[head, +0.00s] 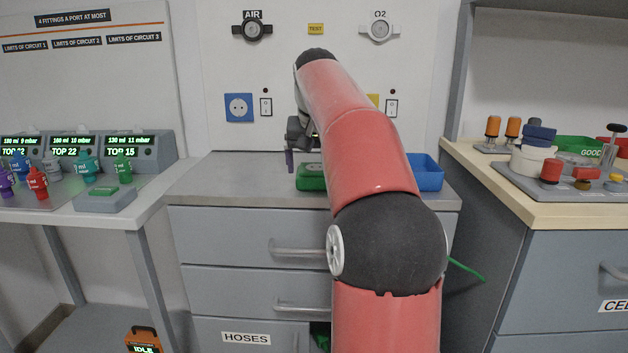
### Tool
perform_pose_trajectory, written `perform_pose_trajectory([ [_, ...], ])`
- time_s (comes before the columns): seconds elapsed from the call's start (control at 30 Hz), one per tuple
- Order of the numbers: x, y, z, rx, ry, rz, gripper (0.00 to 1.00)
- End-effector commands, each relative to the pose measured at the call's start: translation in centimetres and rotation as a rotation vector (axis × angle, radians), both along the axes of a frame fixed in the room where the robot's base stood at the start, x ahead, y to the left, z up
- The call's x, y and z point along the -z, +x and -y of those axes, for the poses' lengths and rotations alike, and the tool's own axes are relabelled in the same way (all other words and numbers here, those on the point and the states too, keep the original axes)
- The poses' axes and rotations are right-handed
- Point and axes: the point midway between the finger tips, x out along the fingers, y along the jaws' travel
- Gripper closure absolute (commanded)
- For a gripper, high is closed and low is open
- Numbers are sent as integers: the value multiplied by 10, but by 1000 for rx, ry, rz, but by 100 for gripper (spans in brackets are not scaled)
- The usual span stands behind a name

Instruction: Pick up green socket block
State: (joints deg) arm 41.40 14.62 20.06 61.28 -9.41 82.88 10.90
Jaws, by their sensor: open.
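A green block-like thing (311,178) sits on the grey counter, partly hidden behind my arm; it may be the green socket block, but its full shape does not show. My gripper (301,160) is open, pointing down just above and in front of or over this green thing. One finger shows at its left side; the rest is partly hidden by my arm. I cannot tell whether the fingers touch it.
A blue bin (425,174) stands right of my arm on the counter (235,175). A blue wall socket (238,107) and switches are behind. The left table (150,205) holds coloured fittings; the right bench (470,170) holds a crowded tray. The counter's left part is clear.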

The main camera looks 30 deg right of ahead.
Motion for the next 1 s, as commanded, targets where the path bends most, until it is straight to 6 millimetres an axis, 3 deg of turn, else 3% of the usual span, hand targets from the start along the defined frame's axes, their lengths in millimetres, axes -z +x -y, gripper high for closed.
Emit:
perform_pose_trajectory([
  [0.13, 16, 5, 4, 1, 0, 0, 12],
  [0.4, 18, 6, 4, 0, 0, 2, 12],
  [0.77, 18, 6, 4, 0, -1, 2, 59],
  [1.0, 16, 6, 4, 0, -2, 3, 60],
])
